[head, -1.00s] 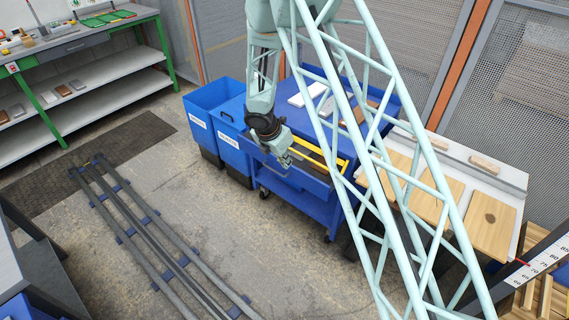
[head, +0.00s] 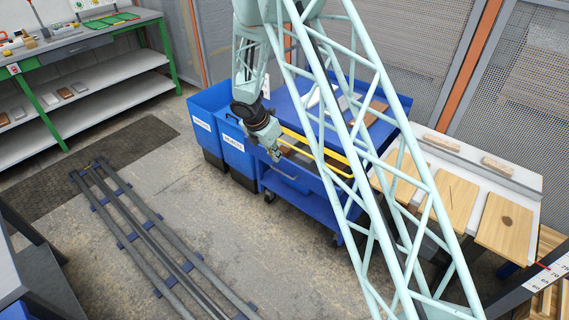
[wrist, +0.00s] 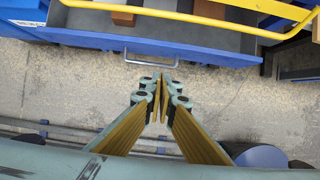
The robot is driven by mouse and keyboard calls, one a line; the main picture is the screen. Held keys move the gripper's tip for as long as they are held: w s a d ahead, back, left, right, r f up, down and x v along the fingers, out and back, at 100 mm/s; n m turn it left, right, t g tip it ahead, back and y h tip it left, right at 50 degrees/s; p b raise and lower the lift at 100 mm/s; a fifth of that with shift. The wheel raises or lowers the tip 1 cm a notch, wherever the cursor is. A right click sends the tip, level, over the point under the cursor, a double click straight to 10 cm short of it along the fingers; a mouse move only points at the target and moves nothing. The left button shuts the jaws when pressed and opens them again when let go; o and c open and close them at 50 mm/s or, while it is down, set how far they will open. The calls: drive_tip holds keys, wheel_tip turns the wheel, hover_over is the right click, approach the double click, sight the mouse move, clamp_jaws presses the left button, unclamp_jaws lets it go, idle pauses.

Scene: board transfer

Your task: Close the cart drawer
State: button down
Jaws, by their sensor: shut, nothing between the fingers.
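The blue cart (head: 340,222) stands at the middle right in the head view. Its drawer is open; in the wrist view the blue drawer front (wrist: 215,52) crosses the upper part, with a grey bar handle (wrist: 165,63) on it. Part of the drawer's dark interior (wrist: 205,32) shows, with a brown block (wrist: 122,18) in it. My gripper (head: 276,157) is in front of the drawer at the cart's left part. In the wrist view its fingers (wrist: 163,78) are shut and empty, just outside the handle. I cannot tell whether they touch it.
A yellow rail (wrist: 205,18) runs above the drawer. Two blue bins (head: 236,145) stand left of the cart. Floor rails (head: 150,240) lie at the lower left. A white table (head: 525,190) with wooden boards is at the right. The floor before the cart is clear.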

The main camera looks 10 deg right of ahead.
sight(288, 162)
drive_tip(key=shift+f, duration=0.2)
drive_tip(key=b+x, duration=0.1)
drive_tip(key=x, duration=0.2)
drive_tip(key=w+d+b+x, duration=0.1)
drive_tip(key=x, duration=0.3)
drive_tip(key=r+b+x, duration=0.1)
drive_tip(key=x, duration=0.2)
drive_tip(key=shift+w+d+f, duration=0.25)
drive_tip(key=shift+d+f, duration=0.05)
drive_tip(key=shift+d, duration=0.1)
drive_tip(key=shift+w+d, duration=0.45)
drive_tip(key=shift+d, duration=0.15)
